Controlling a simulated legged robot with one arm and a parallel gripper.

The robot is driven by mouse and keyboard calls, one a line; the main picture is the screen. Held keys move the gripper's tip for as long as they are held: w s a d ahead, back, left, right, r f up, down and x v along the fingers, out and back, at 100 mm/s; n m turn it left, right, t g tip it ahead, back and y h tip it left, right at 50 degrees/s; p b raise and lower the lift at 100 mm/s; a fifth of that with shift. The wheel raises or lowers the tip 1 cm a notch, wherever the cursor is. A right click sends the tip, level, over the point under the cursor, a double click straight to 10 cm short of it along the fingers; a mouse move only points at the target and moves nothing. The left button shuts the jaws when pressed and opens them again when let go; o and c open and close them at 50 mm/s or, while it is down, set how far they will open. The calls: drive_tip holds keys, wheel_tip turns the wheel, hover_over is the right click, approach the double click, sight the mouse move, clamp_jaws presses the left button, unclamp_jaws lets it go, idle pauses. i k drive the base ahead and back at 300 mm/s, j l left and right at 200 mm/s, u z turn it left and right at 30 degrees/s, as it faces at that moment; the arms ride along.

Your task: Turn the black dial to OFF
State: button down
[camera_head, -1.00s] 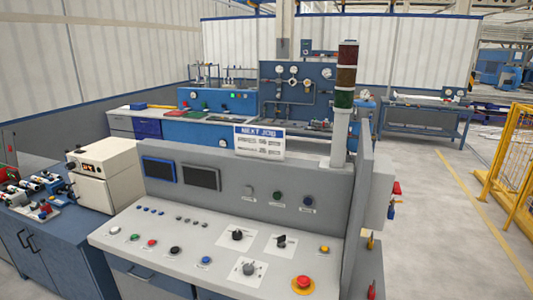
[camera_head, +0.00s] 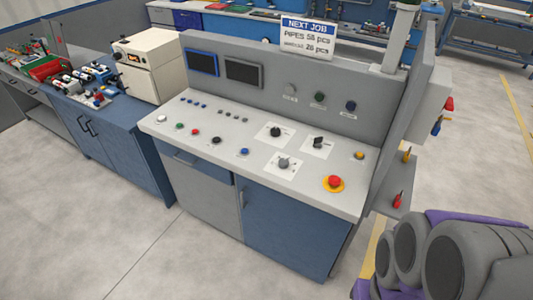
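The grey control console (camera_head: 230,118) stands in the middle of the head view. Two black dials sit on white plates on its sloped top: one (camera_head: 275,131) near the middle and one (camera_head: 318,142) to its right. A grey dial (camera_head: 283,163) on another white plate is in front of them. The dial labels are too small to read, so I cannot tell which position is OFF. My gripper's fingers do not show. Grey and purple rounded arm parts fill the lower right corner, apart from the dials.
A red button on a yellow base (camera_head: 333,183) is right of the dials. Coloured buttons line the console's front. Two screens and a NEXT JOB sign (camera_head: 308,36) are behind. A white box (camera_head: 150,65) stands on the blue bench at left. The floor in front is clear.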

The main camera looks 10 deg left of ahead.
sight(275, 132)
drive_tip(key=i+j, duration=0.15)
drive_tip(key=i, duration=0.35)
drive_tip(key=i+j, duration=0.2)
drive_tip(key=i, duration=0.25)
drive_tip(key=u, duration=0.05)
